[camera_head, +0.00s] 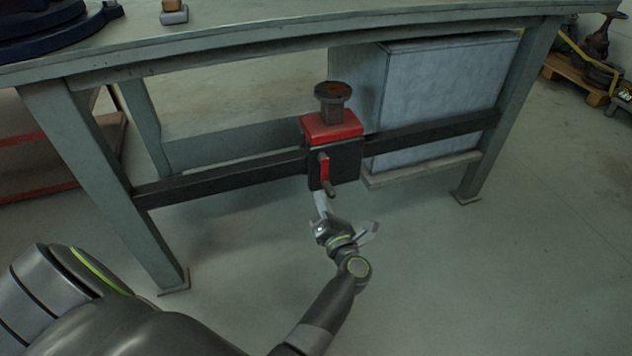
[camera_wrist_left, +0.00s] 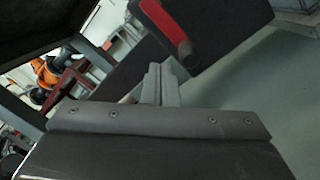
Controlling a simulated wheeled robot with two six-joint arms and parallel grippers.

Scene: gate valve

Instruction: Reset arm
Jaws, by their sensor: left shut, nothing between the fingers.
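My left gripper (camera_head: 321,203) is just below and in front of the gate valve, with its fingers pointing up toward it. The fingers are together and empty; they also show in the left wrist view (camera_wrist_left: 162,85). The gate valve has a red body (camera_head: 332,127), a dark round handwheel (camera_head: 333,92) on top and a black box with a red lever (camera_head: 323,167) on its front. The red lever also shows at the top of the left wrist view (camera_wrist_left: 168,22). Whether the fingertips touch the valve, I cannot tell. My right gripper is not in view.
The valve is mounted on a dark crossbar (camera_head: 225,178) between the legs of a grey workbench (camera_head: 300,40). A grey cabinet (camera_head: 440,95) stands under the bench at right. A pallet (camera_head: 578,75) is at far right. The floor in front is clear.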

